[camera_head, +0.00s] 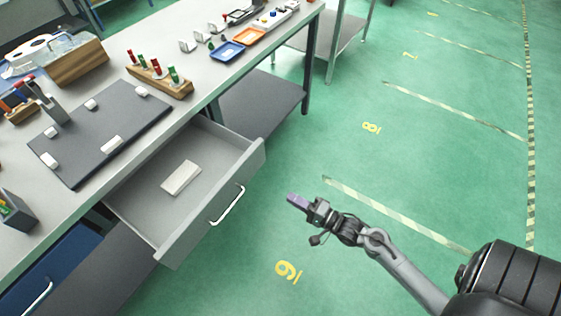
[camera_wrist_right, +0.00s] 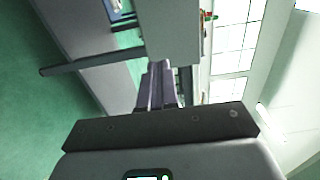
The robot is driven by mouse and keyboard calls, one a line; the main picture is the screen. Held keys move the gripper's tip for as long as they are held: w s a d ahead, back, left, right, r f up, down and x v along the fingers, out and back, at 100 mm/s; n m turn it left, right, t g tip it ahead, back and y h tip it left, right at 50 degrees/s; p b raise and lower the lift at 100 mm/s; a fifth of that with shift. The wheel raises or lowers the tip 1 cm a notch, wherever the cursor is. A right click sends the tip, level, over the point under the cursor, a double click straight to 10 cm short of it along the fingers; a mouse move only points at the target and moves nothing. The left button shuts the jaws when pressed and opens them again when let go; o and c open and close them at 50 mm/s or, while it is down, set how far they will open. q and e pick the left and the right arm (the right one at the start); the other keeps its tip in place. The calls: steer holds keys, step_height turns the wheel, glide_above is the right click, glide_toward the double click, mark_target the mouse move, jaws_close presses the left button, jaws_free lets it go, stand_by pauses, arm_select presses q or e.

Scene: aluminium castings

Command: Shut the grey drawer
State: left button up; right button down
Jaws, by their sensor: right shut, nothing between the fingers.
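The grey drawer (camera_head: 207,217) stands pulled out from under the workbench in the head view. It has a pale handle (camera_head: 228,206) on its front and a flat whitish block (camera_head: 181,178) inside. My right gripper (camera_head: 293,199) is to the right of the drawer front, apart from the handle, with its fingers pointing towards the drawer. It is shut and empty. In the right wrist view its fingers (camera_wrist_right: 156,88) lie together before a grey surface. My left gripper is not in view.
The workbench (camera_head: 205,75) carries a dark plate (camera_head: 100,128) with small white blocks, a wooden rack (camera_head: 160,78) and trays. A blue drawer (camera_head: 52,270) sits left of the grey one. Open green floor (camera_head: 330,130) lies to the right.

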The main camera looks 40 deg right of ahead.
steer(key=r, duration=0.2)
steer(key=b, duration=0.4)
glide_toward(249, 171)
steer(key=x, duration=0.5)
steer(key=shift+w+a, duration=0.15)
steer(key=shift+w, duration=0.1)
steer(key=shift+w+a, duration=0.15)
steer(key=shift+w, duration=0.35)
steer(key=shift+w+r, duration=0.1)
steer(key=shift+w, duration=0.05)
steer(key=shift+w, duration=0.1)
